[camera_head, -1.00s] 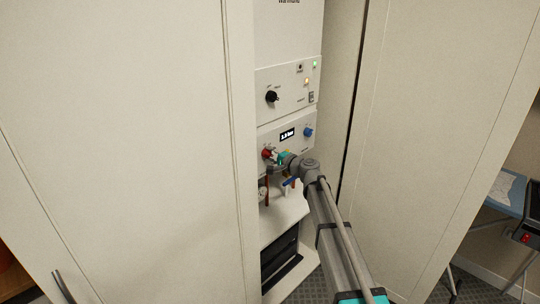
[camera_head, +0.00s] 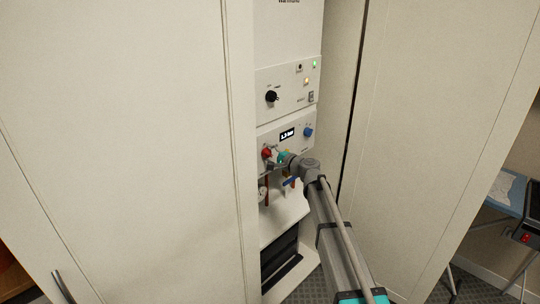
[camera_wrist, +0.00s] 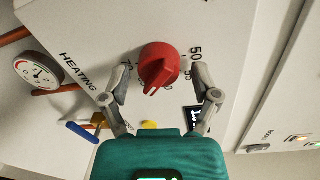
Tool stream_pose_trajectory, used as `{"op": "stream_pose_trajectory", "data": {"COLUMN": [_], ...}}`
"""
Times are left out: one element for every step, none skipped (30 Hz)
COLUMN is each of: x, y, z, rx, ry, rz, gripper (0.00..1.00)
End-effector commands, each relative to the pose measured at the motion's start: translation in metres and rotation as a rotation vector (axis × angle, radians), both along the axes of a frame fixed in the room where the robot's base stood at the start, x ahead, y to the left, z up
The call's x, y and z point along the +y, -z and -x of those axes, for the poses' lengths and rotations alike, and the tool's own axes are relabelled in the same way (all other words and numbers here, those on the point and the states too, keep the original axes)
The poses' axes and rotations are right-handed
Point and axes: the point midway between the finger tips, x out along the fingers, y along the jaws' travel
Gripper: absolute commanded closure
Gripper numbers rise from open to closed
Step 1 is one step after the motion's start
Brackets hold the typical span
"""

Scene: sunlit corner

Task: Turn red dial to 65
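The red dial (camera_wrist: 158,66) is on a white panel marked HEATING (camera_wrist: 78,72). Its raised grip points toward the lower left in the wrist view. Printed numbers, including 70 and 50, stand around it, partly covered, and I cannot tell the exact setting. In the head view the red dial (camera_head: 266,153) is at the left of the lower panel. My gripper (camera_wrist: 160,78) is open, with one finger on each side of the dial and visible gaps between. In the head view my gripper (camera_head: 270,165) is just below the dial, small and partly hidden.
A blue knob (camera_head: 308,132) and a lit display (camera_head: 287,134) are on the same panel. A black knob (camera_head: 271,97) is above. A round gauge (camera_wrist: 36,72) and a blue-handled valve (camera_wrist: 82,132) sit nearby. Tall cabinet walls (camera_head: 130,150) flank the niche.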

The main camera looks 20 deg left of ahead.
Motion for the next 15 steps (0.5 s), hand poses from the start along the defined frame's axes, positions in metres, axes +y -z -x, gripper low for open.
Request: {"op": "stream_pose_trajectory", "data": {"x": [-0.0001,-0.0001,-0.0001,-0.0002,-0.0002,-0.0001,-0.0001,-0.0002,-0.0002,-0.0002,-0.0002,-0.0002,-0.0002,-0.0001,-0.0002], "y": [0.0001,0.0001,0.0002,0.0002,0.0002,0.0002,0.0002,0.0002,0.0002,0.0002,0.0003,0.0003,0.0003,0.0003,0.0003], "z": [0.0004,0.0005,0.0005,0.0006,0.0007,0.0008,0.0008,0.0009,0.0009,0.0009,0.0009,0.0011,0.0011,0.0010,0.0011], "rx": [0.000,-0.001,-0.001,-0.001,-0.001,-0.001,-0.001,-0.001,-0.001,-0.001,-0.001,-0.003,-0.006,-0.009,-0.013], "ry": [0.000,-0.001,-0.001,-0.001,-0.001,-0.001,-0.001,-0.001,-0.001,-0.001,-0.001,-0.001,-0.002,-0.002,-0.001], "rz": [0.000,0.000,0.001,0.001,0.001,0.001,0.001,0.001,0.001,0.001,0.001,0.002,0.003,0.005,0.007], "gripper": [0.13,0.13,0.13,0.13,0.13,0.13,0.13,0.13,0.13,0.13,0.13,0.13,0.13,0.13,0.13]}}
